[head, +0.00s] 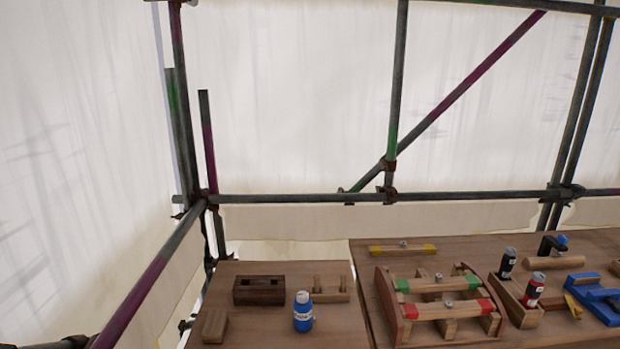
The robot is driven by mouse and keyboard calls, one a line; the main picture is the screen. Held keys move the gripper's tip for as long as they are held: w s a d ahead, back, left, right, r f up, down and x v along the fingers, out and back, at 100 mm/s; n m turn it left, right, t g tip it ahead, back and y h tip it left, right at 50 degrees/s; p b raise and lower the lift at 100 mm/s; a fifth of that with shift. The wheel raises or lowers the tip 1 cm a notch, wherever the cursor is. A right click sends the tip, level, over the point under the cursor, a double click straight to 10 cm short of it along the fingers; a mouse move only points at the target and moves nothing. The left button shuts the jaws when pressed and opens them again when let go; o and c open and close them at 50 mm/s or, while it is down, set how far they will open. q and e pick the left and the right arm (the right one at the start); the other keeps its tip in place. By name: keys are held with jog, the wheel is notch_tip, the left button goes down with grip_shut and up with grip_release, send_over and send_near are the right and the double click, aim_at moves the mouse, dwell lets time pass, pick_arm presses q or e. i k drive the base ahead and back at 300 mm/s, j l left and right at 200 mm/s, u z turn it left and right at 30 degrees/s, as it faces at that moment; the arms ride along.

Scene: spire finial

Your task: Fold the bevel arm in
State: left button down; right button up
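Neither of my grippers is in view. I cannot tell for sure which thing is the bevel. A wooden bar with yellow ends and a small metal knob (402,249) lies near the back edge of the right-hand bench. A small yellow-and-wood piece (572,306) lies farther right, beside a blue tool (598,297), and is partly hidden. No opened-out bevel arm can be made out on either at this size.
A wooden frame with green and red bars (445,310) fills the right bench's middle. Black (507,263) and red (534,289) containers stand right of it. Scaffold tubes (470,196) run behind.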

aim_at(575, 311)
jog(key=z, duration=1.75)
jog(key=i+j, duration=0.1)
jog(key=i, duration=1.2)
